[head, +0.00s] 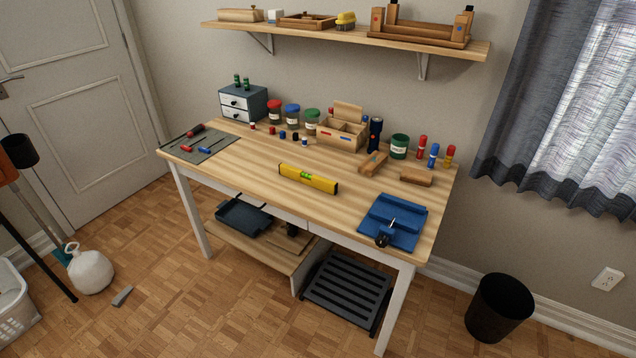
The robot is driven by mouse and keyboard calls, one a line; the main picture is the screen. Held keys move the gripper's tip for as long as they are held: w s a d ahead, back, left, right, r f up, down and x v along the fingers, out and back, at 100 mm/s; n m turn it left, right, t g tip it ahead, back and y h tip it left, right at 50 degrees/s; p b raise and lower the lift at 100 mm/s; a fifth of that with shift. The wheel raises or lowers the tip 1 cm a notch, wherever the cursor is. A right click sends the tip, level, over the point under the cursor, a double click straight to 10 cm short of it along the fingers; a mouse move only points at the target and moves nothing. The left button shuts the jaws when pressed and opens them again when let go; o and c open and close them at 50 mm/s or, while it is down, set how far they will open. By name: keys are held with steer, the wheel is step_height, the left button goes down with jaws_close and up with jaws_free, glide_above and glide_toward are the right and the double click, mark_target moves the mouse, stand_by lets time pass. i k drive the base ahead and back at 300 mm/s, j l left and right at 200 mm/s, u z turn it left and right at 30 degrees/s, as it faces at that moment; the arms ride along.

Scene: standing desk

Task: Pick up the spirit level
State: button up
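The yellow spirit level (308,178), with a green vial at its middle and dark ends, rests on the wooden desk (240,172) near its front edge, about the middle of the desk's length. It lies slanted, its right end lower in the picture. Nothing covers it and nothing touches it. My gripper is not in the head view.
A blue tray (394,221) lies right of the level. A wooden block (373,163), a wooden box (341,134) and several jars stand behind it. A grey mat (200,145) with tools lies at the left. A shelf (345,38) hangs above. The desktop around the level is clear.

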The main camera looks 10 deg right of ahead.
mark_target(328, 186)
steer(key=i+l+u, duration=0.1)
steer(key=u, duration=0.15)
steer(key=i+j+u, duration=0.15)
steer(key=u, duration=0.3)
steer(key=i+u, duration=0.45)
steer(key=i, duration=1.85)
steer(key=i+z, duration=0.2)
steer(key=i, duration=0.25)
steer(key=i+j+z, duration=0.2)
steer(key=i, duration=0.25)
steer(key=i+j+z, duration=0.15)
steer(key=i, duration=0.3)
steer(key=z, duration=1.55)
